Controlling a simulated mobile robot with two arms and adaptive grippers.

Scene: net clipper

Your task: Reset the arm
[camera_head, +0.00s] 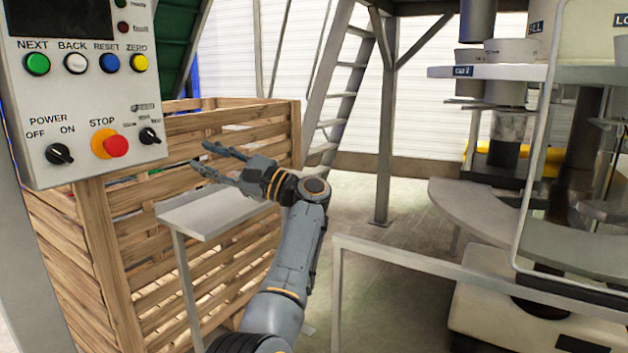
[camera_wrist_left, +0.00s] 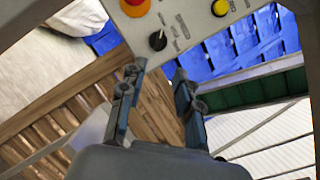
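My left gripper (camera_head: 199,156) is open and empty, its two fingers pointing left toward the control panel (camera_head: 75,100). It is to the right of the panel and above a small grey shelf (camera_head: 205,214). The left wrist view also shows the open fingers (camera_wrist_left: 161,72), with a black knob (camera_wrist_left: 158,40) of the panel just beyond them. My left arm (camera_head: 290,255) rises from the bottom, bent at the wrist. The panel has a blue RESET button (camera_head: 109,63) beside a yellow ZERO button (camera_head: 139,63). My right gripper is not seen.
A slatted wooden crate (camera_head: 215,125) stands behind and below the gripper. A metal rail (camera_head: 430,262) crosses the lower right in front of a large round machine (camera_head: 560,150). A steel ladder (camera_head: 340,80) stands at the back. The floor between is open.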

